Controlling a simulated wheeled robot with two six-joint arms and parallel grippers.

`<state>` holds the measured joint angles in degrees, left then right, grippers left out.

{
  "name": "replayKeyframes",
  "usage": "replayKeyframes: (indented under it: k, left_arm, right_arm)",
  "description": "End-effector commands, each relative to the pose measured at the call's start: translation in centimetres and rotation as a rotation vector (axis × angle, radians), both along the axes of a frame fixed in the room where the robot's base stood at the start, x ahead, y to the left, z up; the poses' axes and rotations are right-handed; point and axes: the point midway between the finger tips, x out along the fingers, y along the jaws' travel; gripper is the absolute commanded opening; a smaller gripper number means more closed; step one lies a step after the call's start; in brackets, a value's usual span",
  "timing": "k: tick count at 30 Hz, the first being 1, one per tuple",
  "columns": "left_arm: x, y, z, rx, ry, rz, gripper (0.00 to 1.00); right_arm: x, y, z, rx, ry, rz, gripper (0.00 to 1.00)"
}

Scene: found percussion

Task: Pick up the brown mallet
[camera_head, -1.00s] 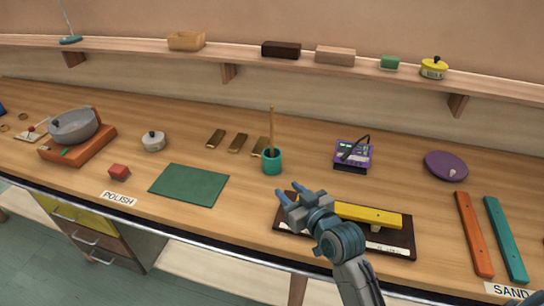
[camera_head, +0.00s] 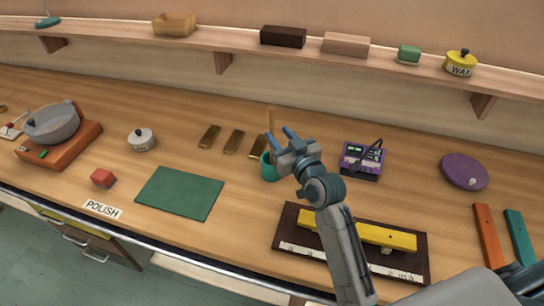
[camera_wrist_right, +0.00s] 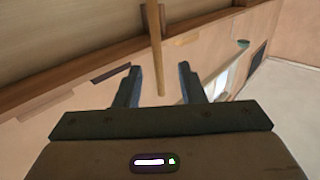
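The brown mallet shows as a thin tan wooden stick (camera_head: 272,121) standing upright in a teal cup (camera_head: 268,167). Its lower part is hidden by the cup and by my gripper, and I cannot make out a head. My right gripper (camera_head: 279,134) is open at the stick, with its two fingers apart. In the right wrist view the stick (camera_wrist_right: 156,45) comes down from the top and ends between the two open fingers (camera_wrist_right: 160,85). I see no finger closed on it. My left gripper is not in view.
Small brass bars (camera_head: 234,141) lie left of the cup. A purple device (camera_head: 362,160) stands to its right. A dark board with a yellow bar (camera_head: 370,233) lies in front, under my right arm. A green mat (camera_head: 180,193) lies at left. A shelf (camera_head: 225,44) runs behind.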

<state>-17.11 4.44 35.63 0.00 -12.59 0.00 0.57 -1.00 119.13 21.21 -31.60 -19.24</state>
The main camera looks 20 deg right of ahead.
Motion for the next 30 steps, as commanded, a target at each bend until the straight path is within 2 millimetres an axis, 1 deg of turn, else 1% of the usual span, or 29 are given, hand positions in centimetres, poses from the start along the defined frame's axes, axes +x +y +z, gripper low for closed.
replayKeyframes:
  k: [1,3,7,10,14,18,21,27,29,30]
  left_arm:
    - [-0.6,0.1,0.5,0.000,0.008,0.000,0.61]
    - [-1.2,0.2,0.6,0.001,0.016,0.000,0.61]
    - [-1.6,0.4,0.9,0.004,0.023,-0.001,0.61]
    - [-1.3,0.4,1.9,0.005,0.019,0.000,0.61]
    - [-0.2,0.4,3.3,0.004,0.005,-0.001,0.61]
    - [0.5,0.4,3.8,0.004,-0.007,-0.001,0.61]
    - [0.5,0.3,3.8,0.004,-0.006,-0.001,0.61]
    - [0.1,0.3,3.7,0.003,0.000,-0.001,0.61]
    - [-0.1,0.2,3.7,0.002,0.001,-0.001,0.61]
    - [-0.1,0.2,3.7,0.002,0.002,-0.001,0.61]
  right_arm:
    - [0.8,0.2,0.3,0.001,0.001,0.000,0.36]
    - [1.5,0.3,0.2,0.000,0.001,0.000,0.36]
    - [2.3,0.4,0.2,0.000,0.001,0.000,0.36]
    - [3.3,0.5,0.6,0.000,0.001,0.001,0.36]
    - [5.2,0.6,0.9,0.000,0.002,0.001,0.36]
    - [6.8,0.9,0.6,0.000,0.001,0.000,0.36]
    - [7.2,1.0,0.3,-0.001,0.002,0.000,0.36]
    - [7.2,1.0,0.3,-0.001,0.001,0.000,0.36]
    - [7.2,1.0,0.3,-0.001,0.001,0.000,0.26]
    - [7.2,1.0,0.3,-0.001,0.001,0.000,0.18]
